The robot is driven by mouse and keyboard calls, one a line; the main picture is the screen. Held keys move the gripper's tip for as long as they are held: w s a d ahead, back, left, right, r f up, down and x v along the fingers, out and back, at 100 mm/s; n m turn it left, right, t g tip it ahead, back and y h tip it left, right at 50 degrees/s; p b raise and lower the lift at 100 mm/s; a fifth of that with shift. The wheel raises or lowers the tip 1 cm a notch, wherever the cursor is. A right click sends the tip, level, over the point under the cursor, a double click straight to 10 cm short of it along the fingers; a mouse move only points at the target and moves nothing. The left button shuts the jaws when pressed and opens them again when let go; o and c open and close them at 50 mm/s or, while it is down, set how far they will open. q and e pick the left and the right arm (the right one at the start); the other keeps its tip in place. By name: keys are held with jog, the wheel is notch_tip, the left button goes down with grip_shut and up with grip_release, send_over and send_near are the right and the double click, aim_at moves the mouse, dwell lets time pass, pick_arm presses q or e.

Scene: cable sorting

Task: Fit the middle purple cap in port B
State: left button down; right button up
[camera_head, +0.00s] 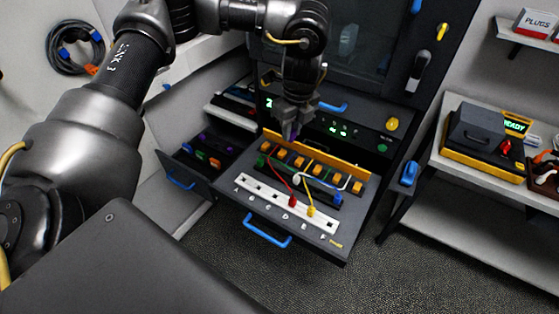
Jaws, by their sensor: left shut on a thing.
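My left gripper (291,128) reaches down from above at the back of the pulled-out tray (345,243). It is shut on a small purple piece (289,138), apparently a purple cap, mostly hidden by the fingers and held near the yellow rail. The white port strip (262,190) lies along the tray's front, with small letters below it. Port B is near its left end, too small to make out clearly. A red plug (292,201) and a yellow plug (310,211) stand at the strip, with cables running back. My right gripper is not in view.
A yellow rail (345,165) and a row of orange blocks (317,170) cross the tray behind the strip. A dark drawer (181,160) with small coloured pieces is open at left. A blue handle (267,232) juts out in front.

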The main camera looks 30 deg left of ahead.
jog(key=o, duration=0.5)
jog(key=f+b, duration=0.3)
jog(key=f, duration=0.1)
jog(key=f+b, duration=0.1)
jog(key=b, duration=0.1)
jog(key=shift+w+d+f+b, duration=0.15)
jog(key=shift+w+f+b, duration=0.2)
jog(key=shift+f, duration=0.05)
pick_arm(q)
jog(key=a+f+m+b, duration=0.2)
jog(key=a+f+m, duration=0.2)
jog(key=f, duration=0.3)
jog(key=s+a+f+m+h+b, duration=0.1)
jog(key=a+f+m+b, duration=0.1)
jog(key=f+m, duration=0.3)
jog(key=s+a+f+m+t+b, duration=0.1)
jog(key=a+f+m+b, duration=0.1)
jog(key=a+f+m, duration=0.3)
jog(key=shift+a+f, duration=0.3)
jog(key=shift+f, duration=1.85)
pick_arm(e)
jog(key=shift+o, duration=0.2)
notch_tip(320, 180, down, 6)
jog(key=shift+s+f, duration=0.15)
